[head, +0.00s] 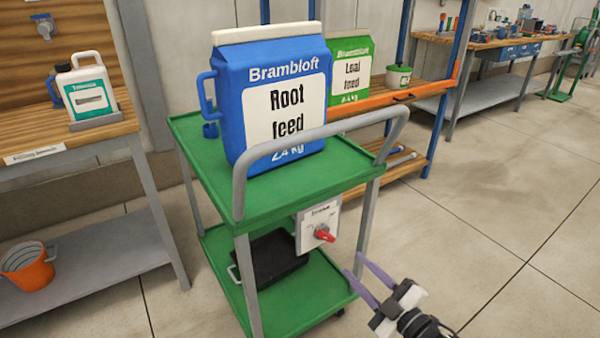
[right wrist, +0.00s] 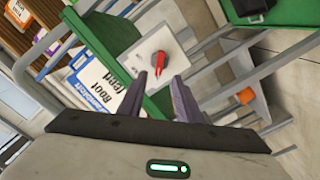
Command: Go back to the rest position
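My right gripper (head: 352,263) is at the lower middle of the head view, in front of the green cart's right side. Its two purple fingers are apart with nothing between them; they also show in the right wrist view (right wrist: 160,80). A white switch panel with a red rotary handle (head: 325,234) is mounted on the cart beyond the fingertips, and the red handle (right wrist: 160,64) shows ahead of the fingers in the wrist view. The fingers appear clear of the handle. My left gripper is not in view.
The green cart (head: 190,126) carries a blue Root feed jug (head: 232,110); a black tray (head: 270,258) lies on its lower shelf. A green Leaf feed jug (head: 350,70) stands behind. A wooden bench (head: 115,125) is at left. Open floor (head: 500,220) lies to the right.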

